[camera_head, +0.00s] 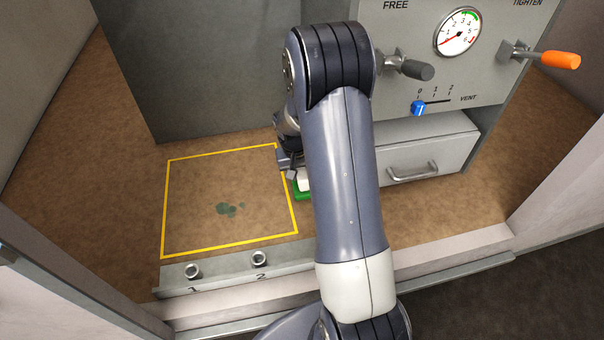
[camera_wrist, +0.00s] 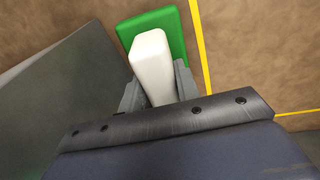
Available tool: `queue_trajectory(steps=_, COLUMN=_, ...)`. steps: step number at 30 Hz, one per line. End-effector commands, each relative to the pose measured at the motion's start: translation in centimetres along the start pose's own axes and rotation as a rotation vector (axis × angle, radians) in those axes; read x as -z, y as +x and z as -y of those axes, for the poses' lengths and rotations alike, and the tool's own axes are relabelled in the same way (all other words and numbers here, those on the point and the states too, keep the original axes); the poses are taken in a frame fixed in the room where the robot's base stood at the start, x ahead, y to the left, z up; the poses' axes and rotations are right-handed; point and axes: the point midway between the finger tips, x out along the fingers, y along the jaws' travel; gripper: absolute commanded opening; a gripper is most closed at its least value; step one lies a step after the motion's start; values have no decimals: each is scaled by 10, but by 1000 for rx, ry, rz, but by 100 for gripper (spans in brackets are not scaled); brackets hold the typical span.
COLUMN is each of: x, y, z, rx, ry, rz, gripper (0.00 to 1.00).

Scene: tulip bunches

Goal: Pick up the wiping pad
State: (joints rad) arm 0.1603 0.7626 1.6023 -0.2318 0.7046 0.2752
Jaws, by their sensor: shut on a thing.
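The wiping pad has a green base (camera_wrist: 178,35) and a white block-shaped handle (camera_wrist: 151,62). In the wrist view my gripper (camera_wrist: 158,85) is shut on the white handle, with one grey finger on each side. In the head view the green base (camera_head: 302,195) shows just right of the yellow outline, mostly hidden behind my arm. My gripper (camera_head: 292,174) is partly seen there beside the white handle. I cannot tell whether the pad touches the brown surface or is raised slightly.
A yellow outline (camera_head: 229,245) on the brown floor surrounds a dark green stain (camera_head: 228,209). A grey panel (camera_head: 495,75) with a gauge (camera_head: 457,32), levers and a blue slider (camera_head: 418,108) stands behind. A drawer (camera_head: 440,150) is at right. A ledge with two knobs (camera_head: 193,271) runs along the front.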

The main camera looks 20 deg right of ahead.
Motion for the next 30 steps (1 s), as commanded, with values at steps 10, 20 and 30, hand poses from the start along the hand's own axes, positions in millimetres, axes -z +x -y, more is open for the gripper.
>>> queue_trajectory(steps=10, x=4, y=-43, z=-2, rx=-1, ry=1, rz=-1, gripper=6)
queue_trajectory(steps=20, x=4, y=-78, z=30, rx=0, ry=-7, rz=2, gripper=6)
queue_trajectory(steps=30, x=0, y=-90, z=112, rx=0, ry=-6, rz=1, gripper=6)
